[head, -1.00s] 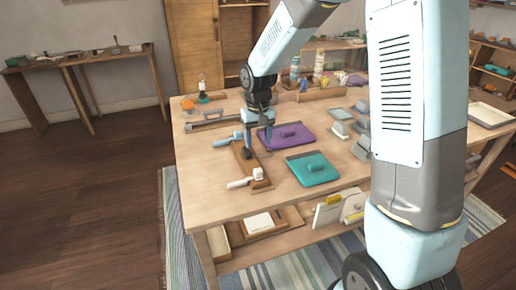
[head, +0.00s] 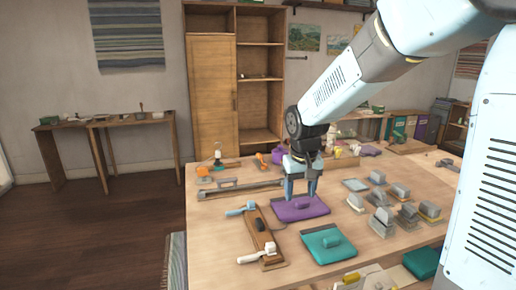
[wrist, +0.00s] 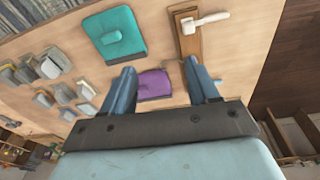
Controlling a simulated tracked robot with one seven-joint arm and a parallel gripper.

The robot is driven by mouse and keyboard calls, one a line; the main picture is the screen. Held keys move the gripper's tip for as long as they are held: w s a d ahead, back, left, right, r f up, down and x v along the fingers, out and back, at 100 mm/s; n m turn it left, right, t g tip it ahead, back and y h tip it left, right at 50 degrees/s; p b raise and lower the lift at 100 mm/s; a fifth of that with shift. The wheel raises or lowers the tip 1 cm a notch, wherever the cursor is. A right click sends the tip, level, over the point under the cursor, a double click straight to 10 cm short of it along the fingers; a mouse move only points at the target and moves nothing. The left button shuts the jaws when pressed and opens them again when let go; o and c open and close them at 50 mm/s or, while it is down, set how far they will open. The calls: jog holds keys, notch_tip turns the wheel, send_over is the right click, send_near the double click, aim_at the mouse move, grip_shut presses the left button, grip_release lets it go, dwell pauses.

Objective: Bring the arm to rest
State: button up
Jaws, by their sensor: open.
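My gripper (head: 301,190) is at the end of my arm above the wooden table (head: 215,265). Its two blue fingers are apart with nothing between them. In the head view they overlap the far left part of a purple pad (head: 303,208); I cannot tell the exact height above it. In the wrist view my open gripper (wrist: 165,82) shows the purple pad (wrist: 154,86) between and beyond the fingers. A teal pad (head: 328,243) lies nearer the front, and it also shows in the wrist view (wrist: 112,38).
A wooden board (head: 265,240) with a white-handled tool (head: 257,256) lies left of the pads. Several grey blocks (head: 382,217) stand to the right. A long grey tool (head: 240,190) lies behind the board. A cabinet (head: 211,95) stands behind the table.

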jog(key=s+d+r+t, duration=0.1)
jog(key=s+d+r, duration=0.2)
jog(key=s, duration=0.3)
jog(key=s+d+r+m+t, duration=0.1)
jog(key=s+d+r, duration=0.3)
jog(key=s, duration=0.3)
jog(key=s+d+r+m+t, duration=0.1)
jog(key=s+d+r+t, duration=0.1)
jog(key=s, duration=0.5)
jog(key=d+r, duration=0.1)
jog(key=d, duration=0.1)
jog(key=shift+s+d+r, duration=0.25)
jog(key=shift+d+r, duration=0.1)
jog(key=shift+r, duration=0.05)
